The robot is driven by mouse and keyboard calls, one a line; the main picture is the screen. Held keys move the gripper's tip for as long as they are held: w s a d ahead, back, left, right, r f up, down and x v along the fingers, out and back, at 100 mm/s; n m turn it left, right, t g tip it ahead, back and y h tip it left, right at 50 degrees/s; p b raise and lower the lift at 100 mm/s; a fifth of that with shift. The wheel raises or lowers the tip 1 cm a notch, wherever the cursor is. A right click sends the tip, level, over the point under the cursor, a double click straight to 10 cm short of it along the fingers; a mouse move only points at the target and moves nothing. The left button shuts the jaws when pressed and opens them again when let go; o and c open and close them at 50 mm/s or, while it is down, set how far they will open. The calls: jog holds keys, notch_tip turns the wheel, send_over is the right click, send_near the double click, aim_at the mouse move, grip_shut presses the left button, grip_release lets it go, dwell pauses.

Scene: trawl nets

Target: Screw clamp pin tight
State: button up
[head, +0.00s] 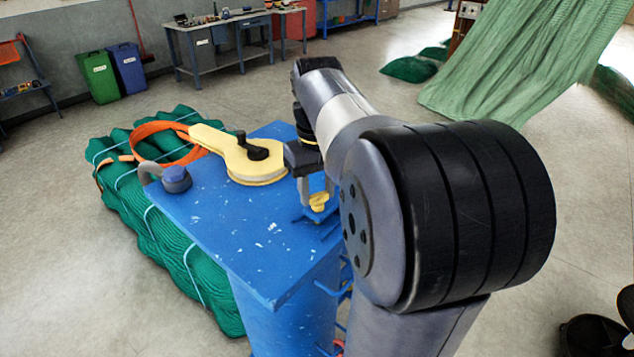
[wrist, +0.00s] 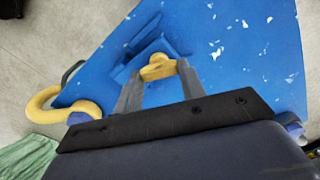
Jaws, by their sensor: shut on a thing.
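The clamp pin's yellow head (head: 319,202) stands near the right edge of the blue table (head: 260,262). It also shows in the wrist view (wrist: 158,67), in front of a blue bracket (wrist: 143,56) on the blue top. My gripper (head: 317,196) comes down over it. In the wrist view my gripper (wrist: 157,80) has its two grey fingers on either side of the yellow head, shut on it. The pin's shaft is hidden, so how deep it sits cannot be told.
Green netting (head: 165,240) lies left. The blue top's front is clear.

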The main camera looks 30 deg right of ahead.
aim_at(319, 194)
jog(key=m, duration=0.6)
jog(key=shift+d, duration=0.1)
jog(key=m, duration=0.4)
jog(key=shift+r+m, duration=0.1)
jog(key=shift+m, duration=1.5)
jog(key=o, duration=1)
jog(key=shift+s, duration=0.1)
notch_tip(319, 194, up, 11)
jog(key=shift+f, duration=0.25)
